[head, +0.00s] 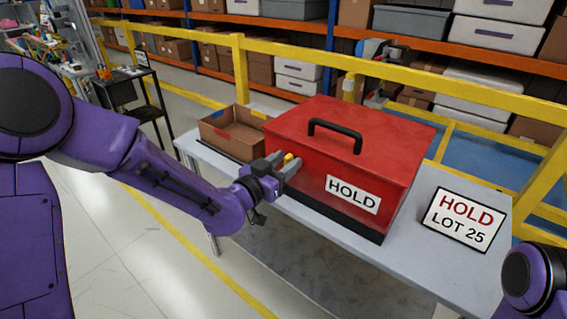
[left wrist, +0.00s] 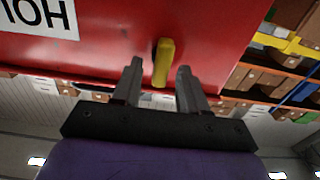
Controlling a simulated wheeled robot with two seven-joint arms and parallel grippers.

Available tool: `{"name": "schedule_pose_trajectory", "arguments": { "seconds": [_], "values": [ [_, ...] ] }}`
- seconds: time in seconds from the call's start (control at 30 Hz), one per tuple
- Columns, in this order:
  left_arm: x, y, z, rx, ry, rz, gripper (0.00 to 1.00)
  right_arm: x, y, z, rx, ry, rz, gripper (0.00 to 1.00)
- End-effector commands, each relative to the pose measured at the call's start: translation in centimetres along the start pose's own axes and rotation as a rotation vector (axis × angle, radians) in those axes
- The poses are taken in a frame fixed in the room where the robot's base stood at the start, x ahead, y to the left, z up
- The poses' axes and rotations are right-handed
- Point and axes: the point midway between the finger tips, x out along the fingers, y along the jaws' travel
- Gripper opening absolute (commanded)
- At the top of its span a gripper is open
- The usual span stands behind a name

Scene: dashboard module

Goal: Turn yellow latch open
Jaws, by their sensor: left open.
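The yellow latch (left wrist: 163,63) is a short bar on the front face of the red box (left wrist: 110,50). In the left wrist view it stands nearly upright in that picture, between the fingers of my left gripper (left wrist: 156,82). The fingers are open, with a gap on both sides of the latch. In the head view the latch (head: 290,160) shows as a small yellow bit by the fingers of my left gripper (head: 283,169), at the left part of the box (head: 350,140). The box has a black top handle and its lid is down. My right gripper is not visible; only part of my right arm shows.
The box stands on a grey table (head: 310,215). An open cardboard box (head: 228,135) is at its left, and a "HOLD LOT 25" sign (head: 463,219) at its right. A yellow railing (head: 420,75) runs behind, with shelves beyond. The floor in front is clear.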

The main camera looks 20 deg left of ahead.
Motion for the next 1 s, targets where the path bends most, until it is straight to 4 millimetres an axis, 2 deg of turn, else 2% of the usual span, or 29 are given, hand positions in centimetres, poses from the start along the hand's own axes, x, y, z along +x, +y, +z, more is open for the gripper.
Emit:
{"name": "schedule_pose_trajectory", "arguments": {
  "seconds": [0.13, 0.27, 0.67, 1.0],
  "values": [
    [-0.02, 0.00, 0.01, 0.000, 0.000, 0.000, 0.43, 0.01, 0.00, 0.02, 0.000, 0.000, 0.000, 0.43],
    [-0.03, -0.01, 0.01, 0.000, 0.000, 0.000, 0.00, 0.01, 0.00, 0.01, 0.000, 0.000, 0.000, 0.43],
    [-0.06, -0.11, -0.05, -0.049, 0.001, -0.001, 0.00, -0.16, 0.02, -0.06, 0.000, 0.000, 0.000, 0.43],
    [-0.06, -0.46, -0.05, -0.290, 0.000, -0.002, 0.00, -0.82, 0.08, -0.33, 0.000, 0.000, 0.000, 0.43]
  ]
}}
